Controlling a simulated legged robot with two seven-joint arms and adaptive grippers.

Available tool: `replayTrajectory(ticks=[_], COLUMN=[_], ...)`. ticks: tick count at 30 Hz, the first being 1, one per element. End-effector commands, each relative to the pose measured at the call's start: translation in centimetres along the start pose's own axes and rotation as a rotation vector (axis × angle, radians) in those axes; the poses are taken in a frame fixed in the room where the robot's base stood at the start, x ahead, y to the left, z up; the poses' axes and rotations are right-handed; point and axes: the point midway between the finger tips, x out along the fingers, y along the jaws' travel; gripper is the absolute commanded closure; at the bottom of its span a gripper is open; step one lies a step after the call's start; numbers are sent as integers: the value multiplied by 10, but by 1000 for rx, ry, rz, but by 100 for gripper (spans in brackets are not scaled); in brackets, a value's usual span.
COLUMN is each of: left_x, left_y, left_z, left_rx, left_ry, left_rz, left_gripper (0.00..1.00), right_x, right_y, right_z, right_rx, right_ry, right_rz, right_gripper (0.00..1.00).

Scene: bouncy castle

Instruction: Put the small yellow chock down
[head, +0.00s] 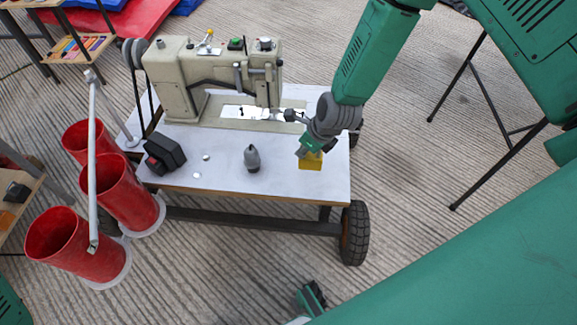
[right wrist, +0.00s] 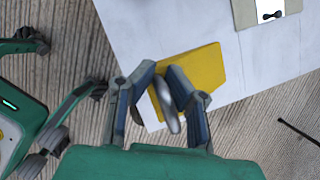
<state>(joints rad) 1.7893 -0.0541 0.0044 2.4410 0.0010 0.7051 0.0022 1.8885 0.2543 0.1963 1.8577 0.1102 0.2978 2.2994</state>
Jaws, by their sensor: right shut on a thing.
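The small yellow chock (head: 311,162) is at the front right of the white table top (head: 220,185). My right gripper (head: 309,150) comes down from above and is shut on it. The right wrist view shows the yellow chock (right wrist: 205,72) at the fingers of my right gripper (right wrist: 160,80), over the table's edge region. A grey, shiny piece shows between the fingers; I cannot tell what it is. Whether the chock's underside touches the table is hidden. A small green and dark part at the bottom of the head view may be my left gripper (head: 312,298); its fingers are unclear.
A beige sewing machine (head: 215,75) stands at the back of the wheeled table. A grey cone-shaped thing (head: 252,158) stands left of the chock, and a black box (head: 164,153) farther left. Red buckets (head: 75,240) stand on the left. The front middle table top has free room.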

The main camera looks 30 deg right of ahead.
Motion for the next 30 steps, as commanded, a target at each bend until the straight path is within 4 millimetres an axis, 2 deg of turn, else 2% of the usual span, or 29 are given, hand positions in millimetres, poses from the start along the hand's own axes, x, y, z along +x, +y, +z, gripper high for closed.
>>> replayTrajectory(ticks=[1,3,11,18,28,29,30], left_x=[6,10,16,26,27,26,26], left_y=[0,0,0,0,0,0,0], left_z=[0,0,1,1,1,1,1], left_rx=[0,1,1,1,1,1,1], left_ry=[0,0,0,0,0,0,0], left_rz=[0,0,0,0,0,0,0], left_gripper=[60,60,60,60,60,60,60], right_x=[14,26,46,76,77,77,77], right_y=[1,1,3,4,4,4,4], right_z=[-7,-11,-18,-31,-32,-32,-32], right_rx=[-1,-1,-3,-4,-1,-1,-2], right_ry=[2,2,1,1,0,1,1], right_rz=[1,1,-1,0,0,1,1], right_gripper=[100,100,100,100,100,79,68])
